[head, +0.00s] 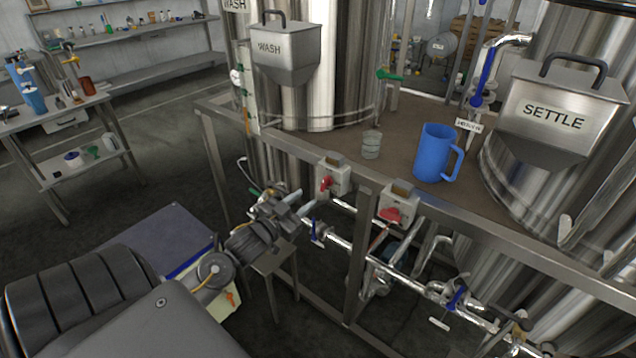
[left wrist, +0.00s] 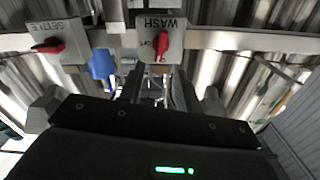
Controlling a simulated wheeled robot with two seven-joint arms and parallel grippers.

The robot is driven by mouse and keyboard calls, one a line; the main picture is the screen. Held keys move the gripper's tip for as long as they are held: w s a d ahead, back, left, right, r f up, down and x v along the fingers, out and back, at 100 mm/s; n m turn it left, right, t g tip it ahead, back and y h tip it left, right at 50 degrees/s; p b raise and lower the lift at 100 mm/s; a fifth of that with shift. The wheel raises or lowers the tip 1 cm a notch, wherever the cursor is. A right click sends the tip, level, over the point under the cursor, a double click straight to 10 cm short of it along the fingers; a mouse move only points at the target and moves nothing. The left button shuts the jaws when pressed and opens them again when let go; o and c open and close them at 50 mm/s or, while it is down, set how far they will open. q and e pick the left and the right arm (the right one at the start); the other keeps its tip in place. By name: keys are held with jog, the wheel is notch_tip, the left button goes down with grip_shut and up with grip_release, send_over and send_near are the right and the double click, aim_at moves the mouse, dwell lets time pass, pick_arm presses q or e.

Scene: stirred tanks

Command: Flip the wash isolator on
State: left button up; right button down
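The wash isolator (head: 334,176) is a pale grey box with a red rotary handle, fixed to the front rail of the tank platform. It also shows in the left wrist view (left wrist: 173,51), with an upside-down WASH label and its red handle (left wrist: 161,42) standing roughly vertical; the small position lettering is not clear. My left gripper (head: 299,206) is left of and below the isolator in the head view, apart from it. Its fingers (left wrist: 126,104) are spread wide and hold nothing. My right gripper is not in view.
A similar settle isolator (head: 399,205) with a red handle sits to the right. It also shows in the left wrist view (left wrist: 62,41). A blue jug (head: 434,153) and a clear beaker (head: 371,144) stand on the platform. Pipes with blue-handled valves (head: 455,300) run below the rail.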

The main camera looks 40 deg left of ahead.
aim_at(323, 184)
pick_arm(q)
jog(key=w+p, duration=0.1)
jog(key=w, duration=0.6)
jog(key=shift+w+a+r, duration=0.1)
jog(key=shift+w, duration=0.15)
jog(key=shift+w+p, duration=0.3)
jog(key=shift+w, duration=0.4)
jog(key=shift+c, duration=0.3)
